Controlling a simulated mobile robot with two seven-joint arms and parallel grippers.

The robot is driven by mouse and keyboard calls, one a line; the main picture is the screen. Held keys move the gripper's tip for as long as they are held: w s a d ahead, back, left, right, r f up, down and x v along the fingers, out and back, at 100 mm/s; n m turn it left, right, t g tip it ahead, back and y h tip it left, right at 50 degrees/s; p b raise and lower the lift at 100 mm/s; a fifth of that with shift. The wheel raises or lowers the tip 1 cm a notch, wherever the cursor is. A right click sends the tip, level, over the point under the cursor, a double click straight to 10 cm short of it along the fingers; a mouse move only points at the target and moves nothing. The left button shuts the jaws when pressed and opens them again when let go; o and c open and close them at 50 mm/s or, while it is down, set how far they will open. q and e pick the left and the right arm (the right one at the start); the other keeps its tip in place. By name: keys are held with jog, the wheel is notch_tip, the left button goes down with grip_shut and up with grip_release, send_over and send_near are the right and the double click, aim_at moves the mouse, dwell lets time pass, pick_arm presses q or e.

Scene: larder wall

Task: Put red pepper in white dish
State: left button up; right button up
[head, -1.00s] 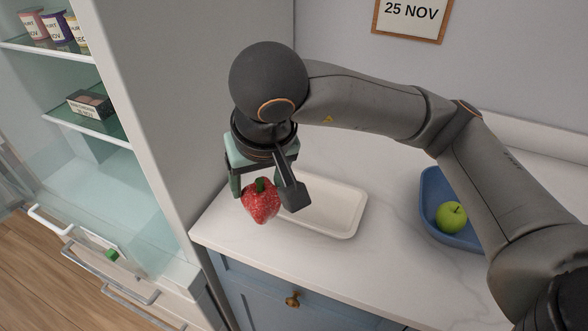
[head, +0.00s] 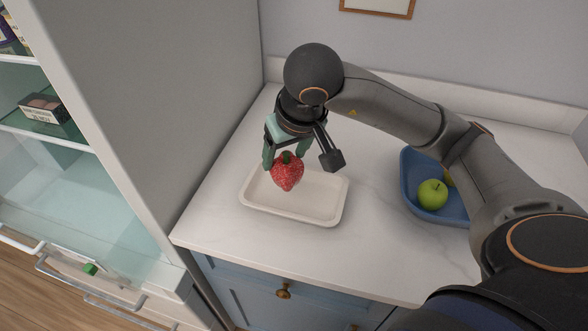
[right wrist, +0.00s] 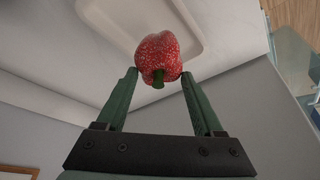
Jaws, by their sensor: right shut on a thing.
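The red pepper (head: 287,174) has a speckled red skin and a green stem. My right gripper (head: 286,160) is shut on it, one finger on each side, and it also shows in the right wrist view (right wrist: 158,92). The pepper (right wrist: 158,54) hangs stem toward the gripper. The white dish (head: 290,216) is a shallow rectangular tray on the counter. In the head view the pepper appears over the dish's back left part, and it looks held above the dish. Part of the dish also shows behind the pepper in the right wrist view (right wrist: 122,26). My left gripper is not in view.
A blue tray (head: 408,187) with a green apple (head: 432,194) stands to the right on the white counter (head: 375,255), partly behind my right arm. A tall cabinet side (head: 150,110) and glass shelves stand at left. The counter in front of the dish is clear.

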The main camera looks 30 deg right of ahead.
aim_at(294, 170)
jog(key=shift+w+d+f, duration=0.15)
jog(key=shift+d+f, duration=0.75)
jog(key=shift+f, duration=0.05)
jog(key=f, duration=0.2)
jog(key=shift+d+f, duration=0.2)
jog(key=shift+f, duration=0.55)
jog(key=shift+f, duration=0.2)
jog(key=o, duration=1.5)
jog(key=shift+r, duration=0.1)
